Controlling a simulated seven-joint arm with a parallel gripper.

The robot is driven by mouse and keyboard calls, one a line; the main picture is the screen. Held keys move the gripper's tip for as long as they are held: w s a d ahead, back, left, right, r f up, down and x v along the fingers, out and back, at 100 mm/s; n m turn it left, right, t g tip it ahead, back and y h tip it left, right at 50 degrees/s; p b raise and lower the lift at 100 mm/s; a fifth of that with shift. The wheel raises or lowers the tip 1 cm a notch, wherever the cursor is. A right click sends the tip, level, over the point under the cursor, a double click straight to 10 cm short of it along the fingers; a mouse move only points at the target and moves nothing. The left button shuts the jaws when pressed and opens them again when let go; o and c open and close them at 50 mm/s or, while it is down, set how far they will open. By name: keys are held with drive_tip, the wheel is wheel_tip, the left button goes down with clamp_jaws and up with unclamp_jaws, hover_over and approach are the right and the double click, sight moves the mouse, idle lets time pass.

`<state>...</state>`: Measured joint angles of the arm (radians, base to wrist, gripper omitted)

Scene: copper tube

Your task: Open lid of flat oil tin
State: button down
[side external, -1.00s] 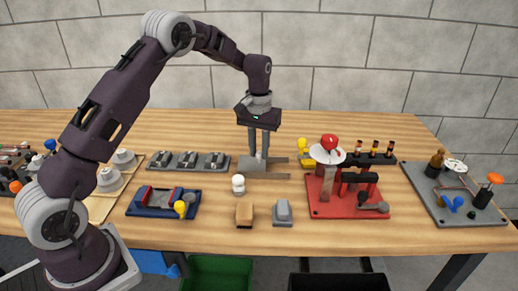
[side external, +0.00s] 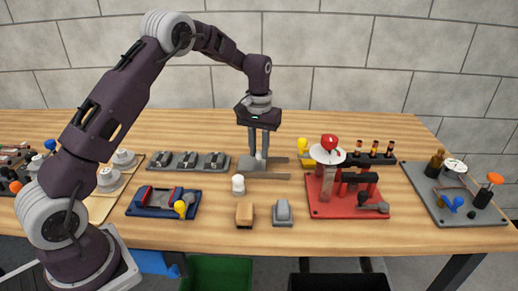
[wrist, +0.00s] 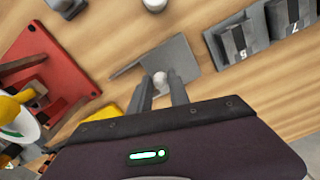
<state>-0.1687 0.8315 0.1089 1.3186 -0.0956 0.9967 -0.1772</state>
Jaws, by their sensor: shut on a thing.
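The fingers are shut on a small pale round knob (wrist: 160,77), seen between the fingertips in the wrist view. The knob sits at the grey piece; whether it is fixed to a lid cannot be told. No raised lid is visible.
A white cylinder (side external: 238,185) stands just in front. A tan block (side external: 244,214) and a grey block (side external: 283,211) lie nearer the front edge. A red board (side external: 330,209) with fixtures is at right, a row of grey switches (side external: 188,161) at left.

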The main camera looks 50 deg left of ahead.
drive_tip(key=w+d, duration=0.5)
drive_tip(key=shift+w, duration=0.1)
drive_tip(key=c, duration=1.2)
unclamp_jaws()
drive_tip(key=shift+c, duration=0.2)
wheel_tip(320, 180, up, 7)
drive_tip(key=shift+r, duration=0.15)
